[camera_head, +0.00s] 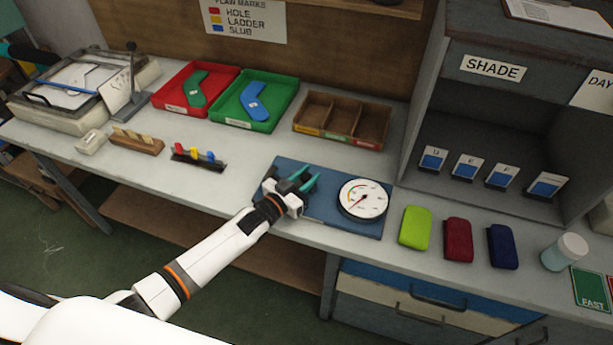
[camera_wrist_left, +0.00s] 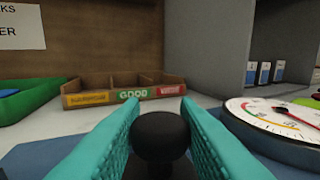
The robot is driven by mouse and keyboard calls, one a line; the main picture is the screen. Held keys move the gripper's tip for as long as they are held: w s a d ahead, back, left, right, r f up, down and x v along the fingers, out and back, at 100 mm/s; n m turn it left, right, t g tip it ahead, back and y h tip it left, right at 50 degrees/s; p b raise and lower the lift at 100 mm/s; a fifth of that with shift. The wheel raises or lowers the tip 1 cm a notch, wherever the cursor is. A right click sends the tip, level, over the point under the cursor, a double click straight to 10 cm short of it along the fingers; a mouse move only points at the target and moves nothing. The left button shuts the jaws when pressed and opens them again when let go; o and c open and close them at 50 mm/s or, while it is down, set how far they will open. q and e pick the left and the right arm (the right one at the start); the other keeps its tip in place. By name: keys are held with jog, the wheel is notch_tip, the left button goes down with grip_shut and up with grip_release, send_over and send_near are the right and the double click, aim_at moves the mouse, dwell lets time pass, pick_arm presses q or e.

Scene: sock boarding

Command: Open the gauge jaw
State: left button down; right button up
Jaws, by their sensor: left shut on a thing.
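The gauge (camera_head: 362,200) has a round white dial with a red needle and sits on a blue base plate (camera_head: 318,213) on the bench. In the left wrist view the dial (camera_wrist_left: 284,118) is at the right, close to my fingers. My left gripper (camera_head: 303,182) is over the left part of the plate, left of the dial. In the left wrist view its teal fingers (camera_wrist_left: 160,140) are closed on a black round knob (camera_wrist_left: 160,134). The gauge jaw itself cannot be made out behind the gripper. My right gripper is not in view.
Behind the plate stands a wooden three-part tray (camera_head: 343,119). A green tray (camera_head: 254,99) and a red tray (camera_head: 196,90) hold sock shapes. Lime, red and navy blocks (camera_head: 458,240) lie to the right of the gauge. A grey shade cabinet (camera_head: 490,115) rises at the right.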

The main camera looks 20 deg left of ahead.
aim_at(325, 195)
pick_arm(q)
jog(key=d, duration=0.6)
jog(key=shift+s, duration=0.1)
jog(key=c, duration=1.1)
grip_release()
jog(key=shift+c, duration=0.2)
jog(key=shift+s+a+f, duration=0.1)
jog(key=shift+s+a, duration=0.15)
jog(key=shift+s, duration=0.25)
jog(key=v, duration=1.1)
jog(key=shift+b, duration=0.4)
